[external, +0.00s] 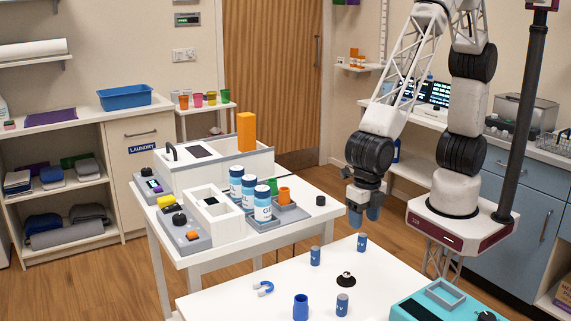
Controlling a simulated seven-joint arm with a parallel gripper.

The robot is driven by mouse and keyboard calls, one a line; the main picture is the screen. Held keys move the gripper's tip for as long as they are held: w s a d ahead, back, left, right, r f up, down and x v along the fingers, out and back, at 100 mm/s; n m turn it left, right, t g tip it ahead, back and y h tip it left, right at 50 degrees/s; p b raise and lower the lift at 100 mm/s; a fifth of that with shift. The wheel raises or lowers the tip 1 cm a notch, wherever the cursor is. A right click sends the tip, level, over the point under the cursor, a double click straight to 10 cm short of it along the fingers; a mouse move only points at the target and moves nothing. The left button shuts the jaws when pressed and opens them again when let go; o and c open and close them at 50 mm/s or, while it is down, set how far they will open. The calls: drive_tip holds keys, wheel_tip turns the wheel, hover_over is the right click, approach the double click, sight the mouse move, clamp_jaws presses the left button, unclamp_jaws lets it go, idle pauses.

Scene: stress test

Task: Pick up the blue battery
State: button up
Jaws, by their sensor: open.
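Three small blue cylinders with dark ends and pale lettering, which look like batteries, stand upright on the near white table (235,301). One blue battery (361,243) is at the far right, one (315,256) at the far left, and one (342,304) near the front. Which one the task means I cannot tell. My gripper (364,216) points down with its blue fingertips apart, open and empty. It hangs above the table's far edge, above the far-right battery in the picture and apart from it. The depth between them is hard to judge.
A plain blue cup (300,308) stands beside the front battery. A blue horseshoe magnet (263,288) lies to the left, and a black round piece (346,279) sits among the batteries. A teal device (420,300) fills the right side. The back table (310,212) holds bottles and equipment.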

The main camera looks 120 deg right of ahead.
sight(363, 235)
drive_tip(key=shift+f, duration=0.6)
drive_tip(key=shift+f, duration=0.15)
drive_tip(key=shift+a+f, duration=0.1)
drive_tip(key=shift+f, duration=2.35)
drive_tip(key=shift+c, duration=0.2)
drive_tip(key=c, duration=1)
drive_tip(key=shift+r, duration=0.15)
